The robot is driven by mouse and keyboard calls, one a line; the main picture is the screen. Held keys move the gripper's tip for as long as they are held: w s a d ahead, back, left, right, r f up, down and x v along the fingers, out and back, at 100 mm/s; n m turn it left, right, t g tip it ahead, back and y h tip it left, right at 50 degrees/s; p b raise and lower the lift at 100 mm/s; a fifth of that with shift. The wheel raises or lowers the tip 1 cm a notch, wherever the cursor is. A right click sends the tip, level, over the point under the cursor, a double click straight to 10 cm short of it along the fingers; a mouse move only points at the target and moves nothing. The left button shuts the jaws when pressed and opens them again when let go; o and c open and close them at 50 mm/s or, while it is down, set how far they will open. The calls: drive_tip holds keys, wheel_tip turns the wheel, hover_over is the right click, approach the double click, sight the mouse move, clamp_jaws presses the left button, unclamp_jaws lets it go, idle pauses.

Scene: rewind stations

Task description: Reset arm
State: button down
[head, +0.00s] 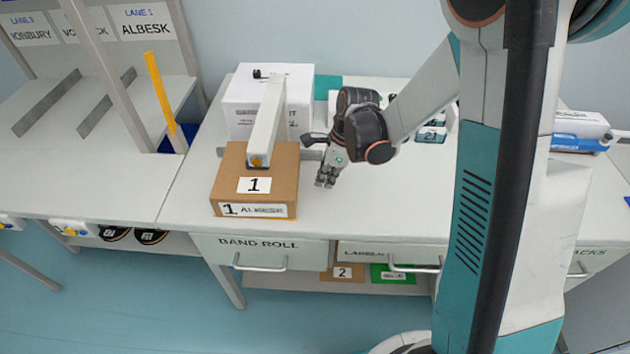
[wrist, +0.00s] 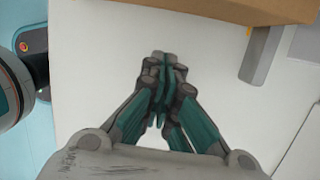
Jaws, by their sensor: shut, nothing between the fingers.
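My gripper (head: 326,181) hangs over the white worktop, just right of a brown cardboard box marked 1 (head: 228,186). In the wrist view my gripper (wrist: 160,58) has its fingers together, with nothing between them. The worktop (wrist: 90,80) lies bare beneath the fingers. The cardboard box also shows at the top right of the wrist view (wrist: 258,8), apart from the fingers. My arm reaches in from the right in the head view.
Drawers labelled BAND ROLL (head: 260,250) and LABELS (head: 385,256) sit under the worktop edge. Sloped lanes with a yellow post (head: 160,92) stand at left. The front worktop is clear.

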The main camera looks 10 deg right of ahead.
drive_tip(key=s+d+r+n+t+p, duration=0.1)
drive_tip(key=s+r+n, duration=0.2)
drive_tip(key=r, duration=0.4)
drive_tip(key=s+r+n+t+h+p, duration=0.1)
drive_tip(key=s+r+n, duration=0.25)
drive_tip(key=r, duration=0.35)
drive_tip(key=s+d+r+n+t+p, duration=0.1)
drive_tip(key=s+r+n, duration=0.15)
drive_tip(key=r, duration=0.35)
drive_tip(key=s+r+n+t+h, duration=0.1)
drive_tip(key=s+r+n+t, duration=0.2)
drive_tip(key=s+n, duration=0.6)
drive_tip(key=r+n, duration=0.1)
drive_tip(key=n, duration=0.3)
drive_tip(key=shift+s+d+r+h, duration=0.15)
drive_tip(key=shift+s+r+h, duration=0.1)
drive_tip(key=shift+h, duration=0.05)
